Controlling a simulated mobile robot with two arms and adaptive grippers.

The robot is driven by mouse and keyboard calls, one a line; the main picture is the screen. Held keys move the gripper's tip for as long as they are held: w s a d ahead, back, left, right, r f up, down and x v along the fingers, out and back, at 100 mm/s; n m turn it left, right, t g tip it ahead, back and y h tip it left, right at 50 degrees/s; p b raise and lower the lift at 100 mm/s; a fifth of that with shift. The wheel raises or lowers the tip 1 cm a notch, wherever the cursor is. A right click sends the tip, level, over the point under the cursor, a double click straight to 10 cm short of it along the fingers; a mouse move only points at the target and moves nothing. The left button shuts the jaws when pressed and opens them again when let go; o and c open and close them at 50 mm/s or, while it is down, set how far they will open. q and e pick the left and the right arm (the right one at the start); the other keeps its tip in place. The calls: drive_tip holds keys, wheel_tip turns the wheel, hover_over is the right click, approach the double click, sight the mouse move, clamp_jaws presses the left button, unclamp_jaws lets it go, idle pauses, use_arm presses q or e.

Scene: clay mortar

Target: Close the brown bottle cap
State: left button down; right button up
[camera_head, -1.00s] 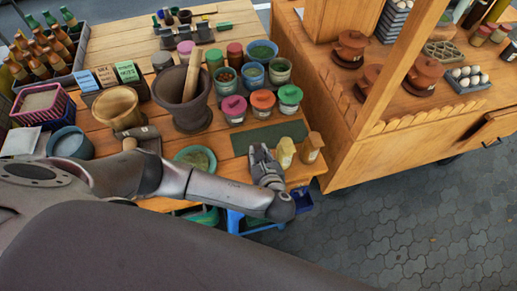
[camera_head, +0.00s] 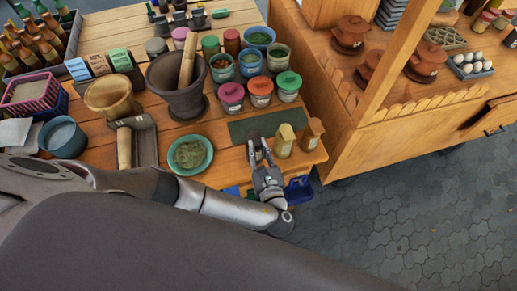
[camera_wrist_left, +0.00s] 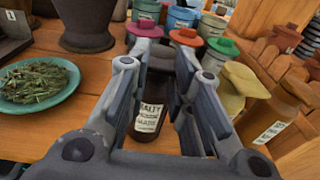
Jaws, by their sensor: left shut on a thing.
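My left gripper (camera_head: 258,148) reaches over the table's front edge, just left of a yellow-green bottle (camera_head: 284,140) and an amber-brown bottle (camera_head: 312,136). In the left wrist view my left gripper (camera_wrist_left: 160,75) has its fingers on either side of a dark brown bottle (camera_wrist_left: 147,122) with a white label and is shut on it. The fingers hide most of this bottle, and I cannot make out its cap. The yellow-green bottle (camera_wrist_left: 242,82) and amber-brown bottle (camera_wrist_left: 278,117) stand to the right of the fingers. My right gripper is not in view.
A green plate of herbs (camera_head: 190,156) lies left of the gripper. Lidded jars (camera_head: 260,92) stand behind a dark green mat (camera_head: 268,127). A mortar with a pestle (camera_head: 178,90) stands further back. A second wooden stand (camera_head: 390,135) is to the right.

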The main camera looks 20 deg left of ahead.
use_arm(q)
drive_tip(key=shift+s+f, duration=0.15)
drive_tip(key=c, duration=1.4)
unclamp_jaws()
drive_tip(key=shift+o, duration=0.6)
drive_tip(key=v, duration=1.2)
